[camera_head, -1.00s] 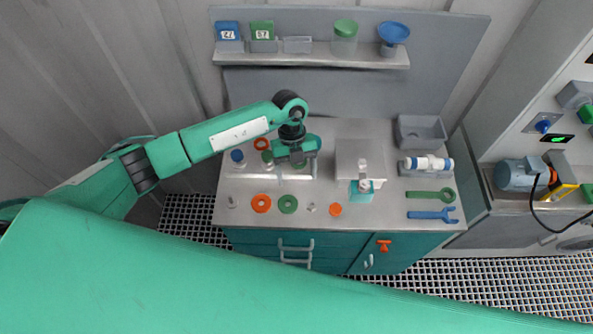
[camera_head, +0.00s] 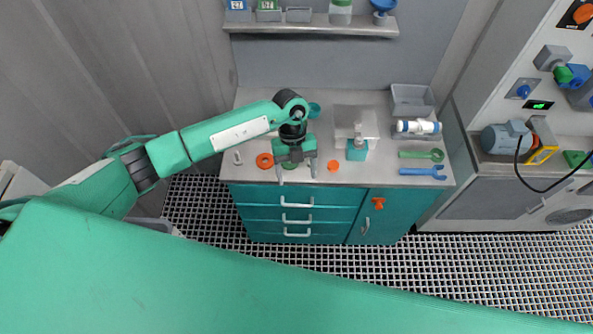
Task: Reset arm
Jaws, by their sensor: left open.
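My left arm comes in from the left. Its green and dark gripper (camera_head: 297,169) hangs over the front part of the grey bench top (camera_head: 380,177), fingers apart, with nothing visible between them. An orange ring (camera_head: 265,161) lies just left of the gripper, and a green ring (camera_head: 290,166) is partly hidden behind it. A small orange disc (camera_head: 333,165) lies to its right. My right gripper is not in view.
A grey block with a teal-based part (camera_head: 357,150) stands right of the gripper. A white cylinder (camera_head: 417,127), grey bin (camera_head: 411,101), green wrench (camera_head: 422,155) and blue wrench (camera_head: 423,172) are further right. A shelf (camera_head: 310,26) runs behind. Grated floor lies in front.

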